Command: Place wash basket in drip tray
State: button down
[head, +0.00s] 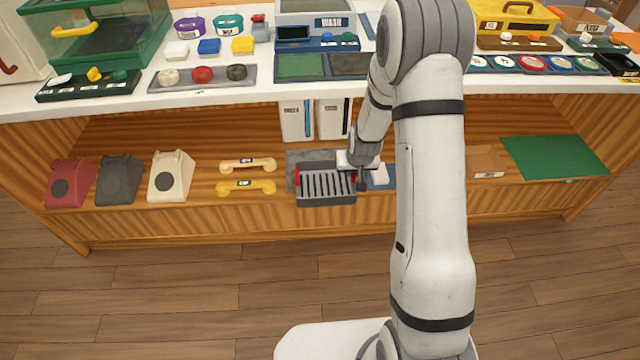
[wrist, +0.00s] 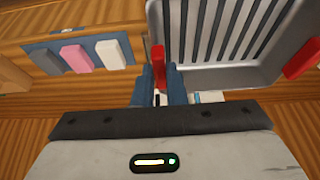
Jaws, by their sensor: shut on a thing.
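The wash basket (head: 326,200) is grey with a slatted floor and red end handles. It is at the lower shelf's front edge, in front of a grey slab (head: 300,157); I cannot tell whether it touches the shelf. My gripper (head: 359,183) is at its right end. In the wrist view my gripper (wrist: 159,85) is shut on a red handle (wrist: 158,54) of the basket (wrist: 225,77). No drip tray label is readable. A tray with a green panel (head: 301,66) and a dark panel (head: 350,64) lies on the counter before the WASH unit (head: 316,20).
Red, grey and cream phones (head: 171,176) and two yellow handsets (head: 246,187) stand left on the shelf. Two white boxes (head: 297,121) stand behind the basket. A blue holder with coloured blocks (wrist: 46,61) is beside it. A green mat (head: 555,156) lies right.

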aim_at(350, 185)
jog(key=b+x, duration=0.2)
jog(key=x, duration=0.1)
jog(key=s+b+x, duration=0.1)
jog(key=b+x, duration=0.1)
jog(key=x, duration=0.1)
jog(key=b+x, duration=0.3)
jog(key=shift+f, duration=0.65)
jog(key=shift+w+f+b, duration=0.2)
jog(key=shift+f+b, duration=0.25)
jog(key=shift+f, duration=0.05)
jog(key=shift+w+f+b, duration=0.55)
jog(key=shift+w+b, duration=0.35)
jog(key=shift+w, duration=2.1)
jog(key=shift+w+f+b, duration=0.55)
jog(key=shift+w+b, duration=0.35)
jog(key=shift+w, duration=2.1)
jog(key=shift+w+f+b, duration=0.6)
jog(key=shift+w+b, duration=0.3)
jog(key=shift+w, duration=2.05)
jog(key=shift+f, duration=0.2)
jog(key=c, duration=1.5)
grip_release()
